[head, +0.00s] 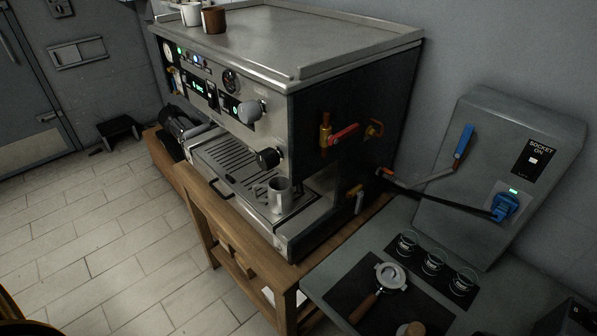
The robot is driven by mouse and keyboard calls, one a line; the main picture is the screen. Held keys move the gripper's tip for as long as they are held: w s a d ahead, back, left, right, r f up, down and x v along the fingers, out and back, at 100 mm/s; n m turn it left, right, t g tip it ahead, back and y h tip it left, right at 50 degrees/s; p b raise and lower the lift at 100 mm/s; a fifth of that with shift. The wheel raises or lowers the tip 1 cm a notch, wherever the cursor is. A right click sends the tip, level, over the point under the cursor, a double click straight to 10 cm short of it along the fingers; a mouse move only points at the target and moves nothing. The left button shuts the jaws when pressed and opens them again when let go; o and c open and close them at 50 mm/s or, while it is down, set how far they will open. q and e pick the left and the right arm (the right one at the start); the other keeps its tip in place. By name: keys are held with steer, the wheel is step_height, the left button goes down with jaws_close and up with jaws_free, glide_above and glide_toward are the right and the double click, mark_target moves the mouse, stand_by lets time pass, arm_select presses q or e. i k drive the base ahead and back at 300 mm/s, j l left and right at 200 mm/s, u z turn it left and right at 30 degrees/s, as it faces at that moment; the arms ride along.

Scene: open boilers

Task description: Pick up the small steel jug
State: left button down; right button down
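The small steel jug (279,195) stands upright on the drip tray (226,168) of the espresso machine, near the tray's right end. It is a small metal vessel with a handle on its left side. Nothing covers it, and no gripper is near it. Neither my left gripper nor my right gripper shows in the head view.
The espresso machine (347,100) stands on a wooden table (240,248). To the right, a grey counter (335,272) holds a portafilter (382,282), a tamper (410,329) and three glasses (433,262).

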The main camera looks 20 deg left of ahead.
mark_target(280, 199)
steer(key=j+z, duration=0.1)
steer(key=z, duration=0.35)
steer(key=j+z, duration=0.25)
steer(key=j, duration=0.25)
steer(key=k+j+z, duration=0.1)
steer(key=j+z, duration=0.15)
steer(key=j, duration=0.25)
steer(key=k+j+z, duration=0.15)
steer(key=j+z, duration=0.15)
steer(key=j, duration=0.2)
